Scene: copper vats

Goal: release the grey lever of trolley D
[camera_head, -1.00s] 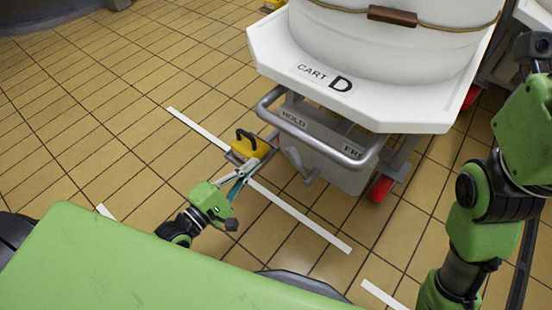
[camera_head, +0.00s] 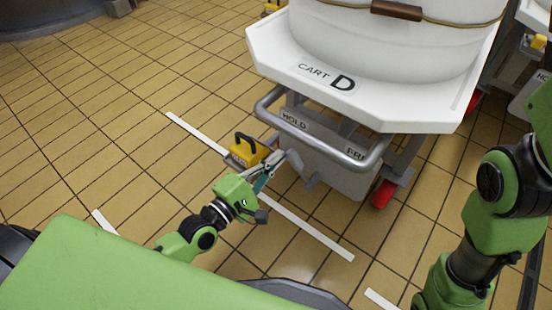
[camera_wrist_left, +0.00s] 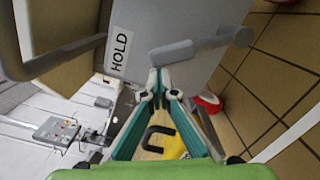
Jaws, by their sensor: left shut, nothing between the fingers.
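Trolley D (camera_head: 330,78) is a white cart marked "CART D" with a grey panel below it. The grey lever (camera_head: 298,170) is on that panel, behind the tubular handle bar, between the HOLD label and a partly hidden second label. In the left wrist view the lever (camera_wrist_left: 205,45) runs from near my fingertips to a rounded knob at upper right. My left gripper (camera_head: 273,160) is shut and empty, close beside the lever; its fingertips (camera_wrist_left: 157,88) appear just below the lever's left end. I cannot tell whether they touch. My right gripper is out of view.
A yellow block with a black handle (camera_head: 247,151) is close beside my left gripper. The grey handle bar (camera_head: 320,143) crosses in front of the panel. Red wheels (camera_head: 384,193) are below the cart. White lines (camera_head: 310,229) mark the tiled floor, which is clear at left.

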